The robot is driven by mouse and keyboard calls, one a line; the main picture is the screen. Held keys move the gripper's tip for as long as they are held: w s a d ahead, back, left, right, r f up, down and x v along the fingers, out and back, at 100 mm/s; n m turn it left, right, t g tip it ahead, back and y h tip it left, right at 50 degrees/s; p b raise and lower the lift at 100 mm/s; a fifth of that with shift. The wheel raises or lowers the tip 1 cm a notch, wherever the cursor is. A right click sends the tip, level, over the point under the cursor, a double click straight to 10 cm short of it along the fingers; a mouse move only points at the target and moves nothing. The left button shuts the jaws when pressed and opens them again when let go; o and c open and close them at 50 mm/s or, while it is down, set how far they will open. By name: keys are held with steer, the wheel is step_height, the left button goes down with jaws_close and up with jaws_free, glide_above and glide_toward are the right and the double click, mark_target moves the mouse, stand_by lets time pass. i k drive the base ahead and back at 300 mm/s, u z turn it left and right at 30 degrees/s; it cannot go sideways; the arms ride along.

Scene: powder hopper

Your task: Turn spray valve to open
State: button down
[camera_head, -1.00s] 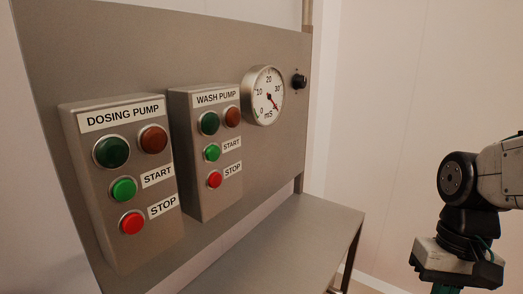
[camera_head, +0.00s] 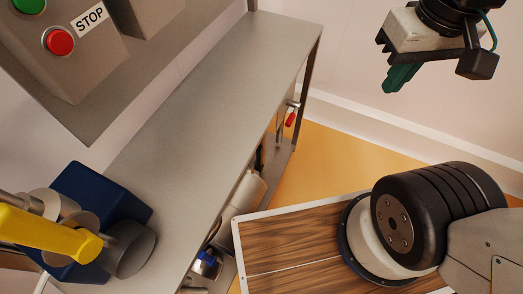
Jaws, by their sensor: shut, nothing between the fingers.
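A long yellow handle (camera_head: 50,238) sits by a dark blue block (camera_head: 105,200) with grey round fittings at the lower left. A small valve with a red handle (camera_head: 290,117) shows below the steel table, near its far right leg. No label shows which of these is the spray valve. My gripper (camera_head: 399,78) is at the upper right, with its green fingers shut and empty. In the picture it is right of the red handle and far from the yellow one, touching neither.
The steel table top (camera_head: 200,115) is bare across its middle. A control box (camera_head: 75,60) with a red STOP button (camera_head: 59,41) is at the upper left. Pipework and a pale cylinder (camera_head: 244,195) are under the table. Open orange floor (camera_head: 350,165) lies to the right.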

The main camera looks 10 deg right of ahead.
mark_target(259, 167)
steer(key=u, duration=0.75)
steer(key=k, duration=0.75)
steer(key=z, duration=0.7)
